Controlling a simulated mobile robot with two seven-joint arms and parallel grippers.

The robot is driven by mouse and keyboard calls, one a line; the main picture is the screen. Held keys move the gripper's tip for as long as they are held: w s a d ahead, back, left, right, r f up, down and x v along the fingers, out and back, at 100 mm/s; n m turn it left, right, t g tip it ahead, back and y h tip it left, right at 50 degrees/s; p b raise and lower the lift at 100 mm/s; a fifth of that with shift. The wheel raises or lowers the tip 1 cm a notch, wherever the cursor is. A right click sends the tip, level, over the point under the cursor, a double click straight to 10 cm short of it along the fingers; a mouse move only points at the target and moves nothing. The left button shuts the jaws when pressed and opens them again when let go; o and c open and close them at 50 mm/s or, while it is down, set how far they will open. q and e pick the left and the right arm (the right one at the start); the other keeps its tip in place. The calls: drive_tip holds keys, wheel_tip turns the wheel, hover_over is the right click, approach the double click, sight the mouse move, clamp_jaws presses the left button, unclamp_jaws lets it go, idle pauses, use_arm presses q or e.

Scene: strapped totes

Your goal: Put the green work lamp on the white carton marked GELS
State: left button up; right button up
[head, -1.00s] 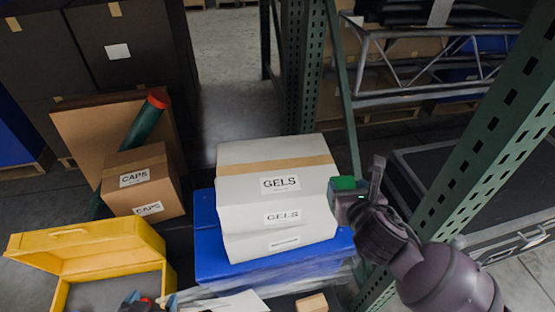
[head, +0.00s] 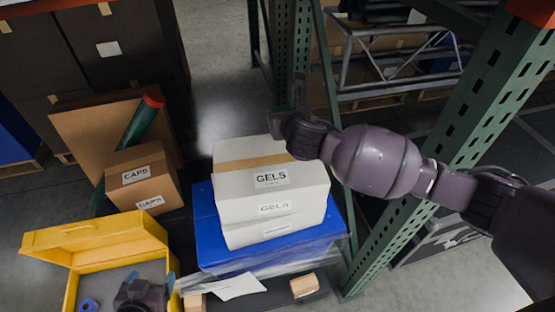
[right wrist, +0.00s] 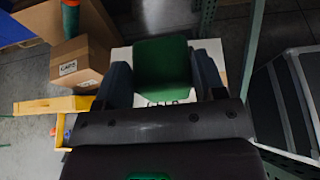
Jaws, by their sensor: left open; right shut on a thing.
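The white carton marked GELS (head: 238,181) is the top one of a white stack on a blue tote (head: 208,235). My right gripper (head: 283,120) is at the carton's back right corner in the head view. In the right wrist view it is shut on the green work lamp (right wrist: 162,64), which is between its two fingers. The carton's white top (right wrist: 216,50) shows behind the lamp there; I cannot tell if they touch. The lamp is hidden in the head view. My left gripper (head: 147,288) is open, low over the yellow case, partly cut off by the frame.
An open yellow case (head: 95,235) holds a blue ring (head: 88,305). Brown CAPS cartons (head: 138,180) and a green tube with a red cap (head: 145,122) stand left of the stack. A green rack post (head: 470,150) rises close to my right arm. A small wooden block (head: 304,286) lies in front.

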drive_tip(key=shift+f+b, duration=1.3)
drive_tip(key=shift+f, duration=7.25)
drive_tip(key=shift+f, duration=0.15)
drive_tip(key=o, duration=1)
drive_tip(key=shift+o, duration=0.2)
drive_tip(key=shift+s+r, duration=0.2)
drive_tip(key=shift+s, duration=0.05)
drive_tip(key=p+v, duration=0.2)
drive_tip(key=v, duration=0.9)
drive_tip(key=shift+s+r, duration=0.15)
drive_tip(key=shift+s, duration=0.1)
drive_tip(key=shift+d, duration=0.15)
